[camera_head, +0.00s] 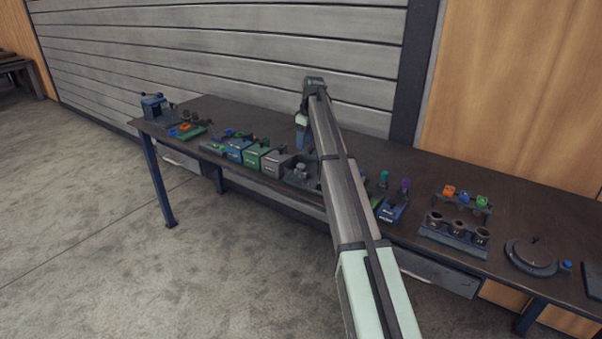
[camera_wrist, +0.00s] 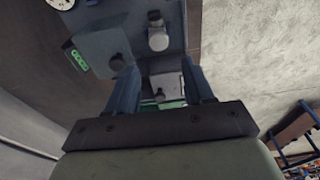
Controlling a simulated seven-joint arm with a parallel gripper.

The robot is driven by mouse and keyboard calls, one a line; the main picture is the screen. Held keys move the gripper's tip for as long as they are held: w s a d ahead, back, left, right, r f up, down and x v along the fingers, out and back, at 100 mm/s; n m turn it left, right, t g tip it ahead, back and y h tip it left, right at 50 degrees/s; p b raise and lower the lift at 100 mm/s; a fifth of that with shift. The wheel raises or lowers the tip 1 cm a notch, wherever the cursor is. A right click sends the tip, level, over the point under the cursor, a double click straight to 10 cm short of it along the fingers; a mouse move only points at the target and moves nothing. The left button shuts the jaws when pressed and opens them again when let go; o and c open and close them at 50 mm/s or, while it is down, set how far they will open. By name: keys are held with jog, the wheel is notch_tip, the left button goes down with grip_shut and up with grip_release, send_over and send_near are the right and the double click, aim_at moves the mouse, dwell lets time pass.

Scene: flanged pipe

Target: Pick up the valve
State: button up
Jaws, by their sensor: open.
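My gripper (camera_wrist: 160,68) is open in the wrist view, its two blue-grey fingers apart. A pale grey block (camera_wrist: 167,86) shows in the gap beyond them, and nothing is clearly held. Just past the fingertips is a blue-grey fixture (camera_wrist: 95,50) with a light round-ended knob (camera_wrist: 157,38) and a darker knob (camera_wrist: 117,63). I cannot tell for sure which part is the valve. In the head view my gripper (camera_head: 302,135) points down over the bench, behind a dark fixture with grey fittings (camera_head: 300,171). My arm hides part of that area.
The long dark bench (camera_head: 540,205) stands against a slatted wall. Left of my arm are green and blue boxes (camera_head: 255,156) and a blue vise (camera_head: 154,106). Right of it are a rack with cups (camera_head: 456,232), coloured pieces (camera_head: 465,195) and a round gauge (camera_head: 532,256).

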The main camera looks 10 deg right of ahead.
aim_at(301, 165)
jog(key=f, duration=0.5)
jog(key=w+a+f, duration=0.1)
jog(key=f, duration=0.2)
jog(key=shift+w+a+f, duration=0.1)
jog(key=shift+w+f, duration=0.1)
jog(key=shift+f, duration=1.15)
jog(key=shift+w+f, duration=0.15)
jog(key=shift+f, duration=1.15)
grip_shut()
notch_tip(301, 165, up, 16)
jog(key=shift+r, duration=0.2)
